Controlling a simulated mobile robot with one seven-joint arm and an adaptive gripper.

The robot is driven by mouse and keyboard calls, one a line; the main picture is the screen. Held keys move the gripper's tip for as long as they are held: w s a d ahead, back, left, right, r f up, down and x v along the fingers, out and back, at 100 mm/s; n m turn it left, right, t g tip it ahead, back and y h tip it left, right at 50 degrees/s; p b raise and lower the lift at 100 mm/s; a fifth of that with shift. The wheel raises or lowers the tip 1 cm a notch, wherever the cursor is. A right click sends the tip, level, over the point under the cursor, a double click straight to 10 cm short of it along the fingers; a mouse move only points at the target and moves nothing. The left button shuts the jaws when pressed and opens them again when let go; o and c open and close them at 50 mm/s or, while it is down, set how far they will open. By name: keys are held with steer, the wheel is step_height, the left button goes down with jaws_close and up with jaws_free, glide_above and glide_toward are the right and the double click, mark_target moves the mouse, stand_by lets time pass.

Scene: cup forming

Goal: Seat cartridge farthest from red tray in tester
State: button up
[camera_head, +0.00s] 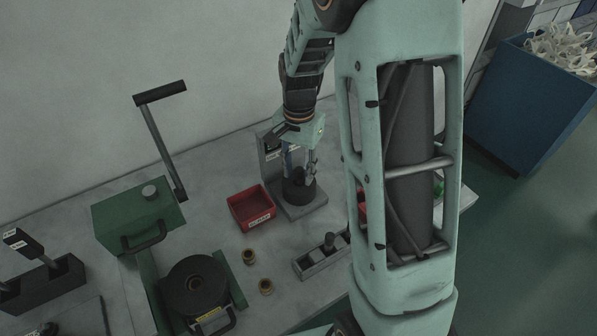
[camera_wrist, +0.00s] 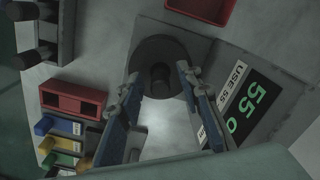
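The tester stands on a grey base (camera_head: 302,208) with a black round holder (camera_head: 299,195), which also shows in the wrist view (camera_wrist: 182,53). A dark cylinder, apparently a cartridge (camera_wrist: 160,78), stands in the middle of the holder. My gripper (camera_head: 299,172) is above the tester. In the wrist view my gripper (camera_wrist: 158,74) has its fingers spread, with gaps to the dark cylinder on both sides. The red tray (camera_head: 251,208) is left of the tester. A grey rack (camera_head: 318,259) in front holds a dark cylinder (camera_head: 328,241); the rack also shows in the wrist view (camera_wrist: 66,32).
Two brass rings (camera_head: 249,256) (camera_head: 265,287) lie near the red tray. A green lever press (camera_head: 138,215) stands left.

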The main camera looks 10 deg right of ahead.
step_height(320, 180, up, 11)
stand_by(0.3)
steer(key=shift+d+r, duration=0.1)
